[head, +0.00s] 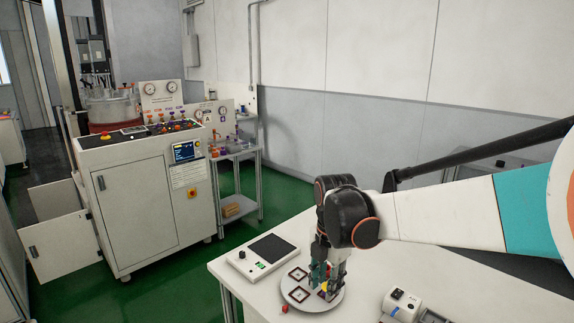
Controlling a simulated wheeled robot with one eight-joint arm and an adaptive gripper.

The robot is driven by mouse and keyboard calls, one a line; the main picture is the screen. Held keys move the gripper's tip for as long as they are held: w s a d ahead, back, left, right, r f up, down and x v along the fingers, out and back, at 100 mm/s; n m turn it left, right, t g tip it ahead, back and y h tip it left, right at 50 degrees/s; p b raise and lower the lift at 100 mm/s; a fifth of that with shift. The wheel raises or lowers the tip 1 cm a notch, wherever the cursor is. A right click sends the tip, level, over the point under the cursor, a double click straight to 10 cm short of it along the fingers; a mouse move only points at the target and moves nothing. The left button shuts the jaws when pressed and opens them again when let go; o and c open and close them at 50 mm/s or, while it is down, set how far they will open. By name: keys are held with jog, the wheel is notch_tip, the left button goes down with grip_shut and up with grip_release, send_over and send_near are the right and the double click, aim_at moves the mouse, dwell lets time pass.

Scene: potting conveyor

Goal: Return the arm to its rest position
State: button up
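My arm reaches in from the right edge of the head view and bends down at a black wrist. My gripper (326,281) points downward, with its fingertips low over or at a round light-grey plate (297,306) on the white table. The fingers overlap each other and the plate, so whether they are open or shut is unclear. A small yellow patch shows by the fingertips. I cannot tell whether it is held. Dark square frames (298,273) lie on the plate, and one is partly behind the gripper.
A scale-like device (262,258) with a dark top stands left of the plate. A small red cube (285,309) lies at the plate's front edge. A white device (402,303) stands to the right. A control cabinet (150,200) and a shelf cart (238,178) stand beyond the table.

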jog(key=s+d+r+m+t, duration=0.2)
jog(key=s+d+m, duration=0.3)
jog(key=s+m, duration=0.5)
jog(key=s+d+r+m+t, duration=0.3)
jog(key=s+m, duration=0.7)
jog(key=m, duration=0.6)
jog(key=d+t, duration=0.1)
jog(key=d, duration=0.1)
jog(key=shift+s+d+m+t, duration=0.25)
jog(key=shift+d+m+t, duration=0.05)
jog(key=shift+d, duration=0.05)
jog(key=shift+w, duration=0.15)
